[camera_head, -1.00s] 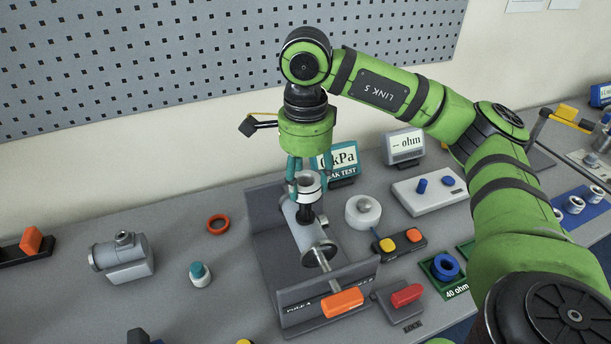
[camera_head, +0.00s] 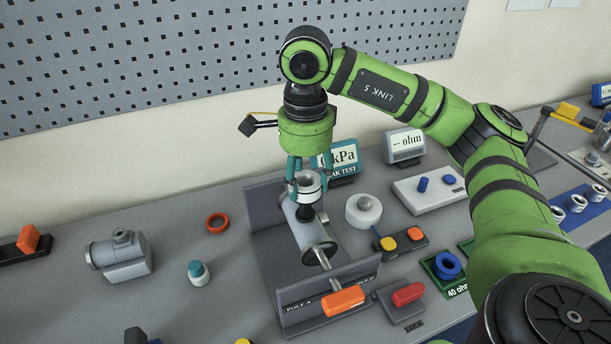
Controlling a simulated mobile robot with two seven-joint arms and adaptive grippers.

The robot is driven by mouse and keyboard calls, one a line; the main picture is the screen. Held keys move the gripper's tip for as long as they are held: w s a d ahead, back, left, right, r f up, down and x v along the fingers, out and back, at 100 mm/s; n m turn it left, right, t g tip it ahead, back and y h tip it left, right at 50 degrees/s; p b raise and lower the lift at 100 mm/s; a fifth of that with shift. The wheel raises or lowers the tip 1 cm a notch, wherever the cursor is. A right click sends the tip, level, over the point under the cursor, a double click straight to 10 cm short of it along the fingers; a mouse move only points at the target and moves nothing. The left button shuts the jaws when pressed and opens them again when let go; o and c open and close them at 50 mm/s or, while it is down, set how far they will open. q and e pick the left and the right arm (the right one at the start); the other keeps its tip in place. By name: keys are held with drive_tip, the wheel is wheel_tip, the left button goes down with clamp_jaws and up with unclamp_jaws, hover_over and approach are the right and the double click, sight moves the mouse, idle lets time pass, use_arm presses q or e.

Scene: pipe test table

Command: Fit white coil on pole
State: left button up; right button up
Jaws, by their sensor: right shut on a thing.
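My right gripper (camera_head: 308,172) points straight down, with its teal fingers shut on a white coil (camera_head: 308,186), a pale ring with an open middle. The coil is at the top of a dark upright pole (camera_head: 306,213) on the grey pipe body in the fixture. From this angle I cannot tell whether the coil is around the pole or just above it. The pipe body (camera_head: 314,240) lies tilted in the grey fixture, with an orange-handled clamp (camera_head: 343,301) at its front. My left gripper is not in view.
A white round spool (camera_head: 362,211) stands right of the fixture. A kPa display (camera_head: 342,156) and an ohm meter (camera_head: 404,145) stand behind. A grey pipe part (camera_head: 122,254) and an orange ring (camera_head: 217,223) lie left.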

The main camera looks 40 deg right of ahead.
drive_tip(key=shift+f+b, duration=0.95)
drive_tip(key=shift+f, duration=0.15)
drive_tip(key=shift+f+b, duration=0.2)
drive_tip(key=shift+b, duration=0.15)
idle(0.4)
drive_tip(key=shift+f+b, duration=1.2)
drive_tip(key=shift+f, duration=0.05)
drive_tip(key=o, duration=1.3)
drive_tip(key=shift+f, duration=0.1)
